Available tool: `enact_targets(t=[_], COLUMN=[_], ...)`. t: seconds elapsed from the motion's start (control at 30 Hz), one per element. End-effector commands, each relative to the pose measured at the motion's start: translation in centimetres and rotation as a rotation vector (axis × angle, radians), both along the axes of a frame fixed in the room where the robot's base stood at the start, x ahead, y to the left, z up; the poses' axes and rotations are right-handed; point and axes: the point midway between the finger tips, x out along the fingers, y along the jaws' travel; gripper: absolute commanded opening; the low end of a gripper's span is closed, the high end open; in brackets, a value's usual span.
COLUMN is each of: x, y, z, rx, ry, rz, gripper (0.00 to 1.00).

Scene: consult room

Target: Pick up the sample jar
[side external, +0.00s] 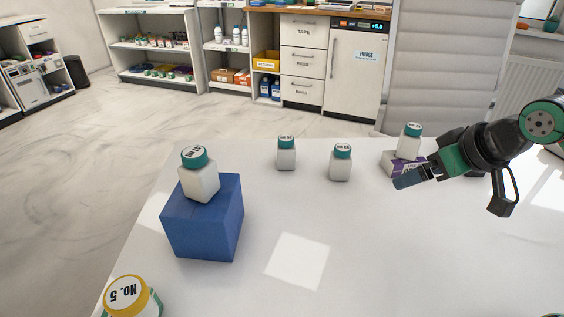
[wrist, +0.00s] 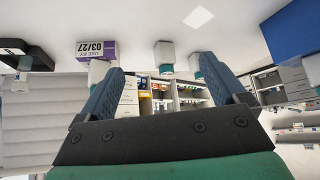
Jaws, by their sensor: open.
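Several white jars with teal lids and numbered labels are in the side view, and I cannot tell which one is the sample jar. One jar (side external: 199,180) stands upright on a blue block (side external: 200,235). Two more, a jar (side external: 286,158) and another jar (side external: 340,168), stand on the table behind. A fourth jar (side external: 408,147) is on a purple-and-white box (side external: 392,168). My gripper (side external: 401,182) is in front of that box, apart from the jars. In the wrist view my gripper (wrist: 162,66) is open, with nothing held between its fingers.
A yellow-lidded jar marked No. 5 (side external: 132,298) is at the table's near left corner. The white table (side external: 360,260) is clear in the middle, apart from a bright square patch (side external: 298,260). Shelves and a fridge (side external: 354,70) stand beyond the table.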

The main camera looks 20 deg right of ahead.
Motion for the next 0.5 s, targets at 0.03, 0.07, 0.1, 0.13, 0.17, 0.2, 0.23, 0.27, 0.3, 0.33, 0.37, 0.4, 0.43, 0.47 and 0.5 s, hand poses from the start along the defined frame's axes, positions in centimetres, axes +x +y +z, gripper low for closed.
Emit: enact_targets(t=[0.03, 0.07, 0.1, 0.13, 0.17, 0.2, 0.23, 0.27, 0.3, 0.33, 0.37, 0.4, 0.43, 0.47, 0.5], x=[0.0, 0.0, 0.0, 0.0, 0.0, 0.0, 0.0, 0.0, 0.0, 0.0, 0.0, 0.0, 0.0, 0.0, 0.0], y=[0.0, 0.0, 0.0, 0.0, 0.0, 0.0, 0.0, 0.0, 0.0, 0.0, 0.0, 0.0, 0.0, 0.0, 0.0], z=[0.0, 0.0, 0.0, 0.0, 0.0, 0.0, 0.0, 0.0, 0.1, 0.2, 0.4, 0.7, 1.0, 1.4, 2.0], rx=[0.0, 0.0, 0.0, 0.0, 0.0, 0.0, 0.0, 0.0, 0.0, 0.0, 0.0, 0.0, 0.0, 0.0, 0.0], ry=[0.0, 0.0, 0.0, 0.0, 0.0, 0.0, 0.0, 0.0, 0.0, 0.0, 0.0, 0.0, 0.0, 0.0, 0.0], rz=[0.0, 0.0, 0.0, 0.0, 0.0, 0.0, 0.0, 0.0, 0.0, 0.0, 0.0, 0.0, 0.0, 0.0, 0.0], gripper=[0.97, 0.97, 0.97, 0.97, 0.97, 0.97, 0.97, 0.97, 0.97, 0.97, 0.97, 0.97, 0.97, 0.97, 0.97])
